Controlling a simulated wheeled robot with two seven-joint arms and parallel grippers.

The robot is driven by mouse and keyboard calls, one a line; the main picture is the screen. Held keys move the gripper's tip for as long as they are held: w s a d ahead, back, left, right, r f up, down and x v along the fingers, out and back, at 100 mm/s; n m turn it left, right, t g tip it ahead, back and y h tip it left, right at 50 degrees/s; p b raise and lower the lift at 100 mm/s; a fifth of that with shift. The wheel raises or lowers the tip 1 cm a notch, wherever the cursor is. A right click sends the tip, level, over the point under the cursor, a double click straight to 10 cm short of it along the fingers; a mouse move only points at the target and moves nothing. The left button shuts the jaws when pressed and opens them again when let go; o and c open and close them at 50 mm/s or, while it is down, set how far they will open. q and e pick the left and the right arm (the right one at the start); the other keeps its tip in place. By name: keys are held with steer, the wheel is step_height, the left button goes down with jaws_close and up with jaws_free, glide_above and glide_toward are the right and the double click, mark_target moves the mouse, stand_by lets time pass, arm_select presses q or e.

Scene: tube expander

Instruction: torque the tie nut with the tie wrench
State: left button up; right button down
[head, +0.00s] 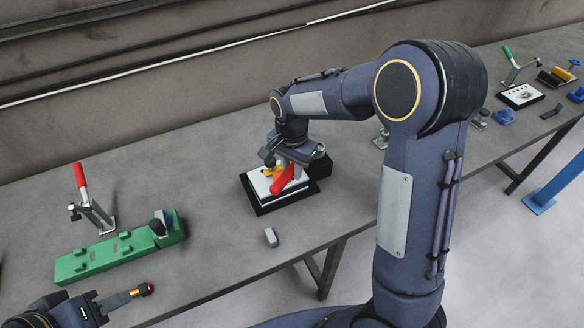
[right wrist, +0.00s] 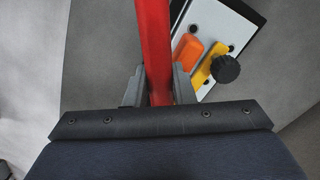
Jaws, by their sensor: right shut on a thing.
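My right gripper (head: 287,166) is over the white-topped fixture, shut on a red bar (head: 283,179), which looks like the tie wrench's handle. In the right wrist view, the red bar (right wrist: 155,45) runs up between the two grey fingers of the gripper (right wrist: 157,88). The far end of the bar is out of that view. I cannot make out the tie nut.
The fixture's white plate (right wrist: 205,22) carries an orange block (right wrist: 187,49), a yellow bar (right wrist: 208,68) and a black knob (right wrist: 225,69). A green fixture (head: 95,262) and a red-handled clamp (head: 82,182) stand left. A small grey block (head: 270,237) lies near the front edge.

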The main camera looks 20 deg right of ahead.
steer(key=shift+r, duration=0.15)
steer(key=shift+r+p, duration=1.4)
steer(key=shift+r, duration=0.15)
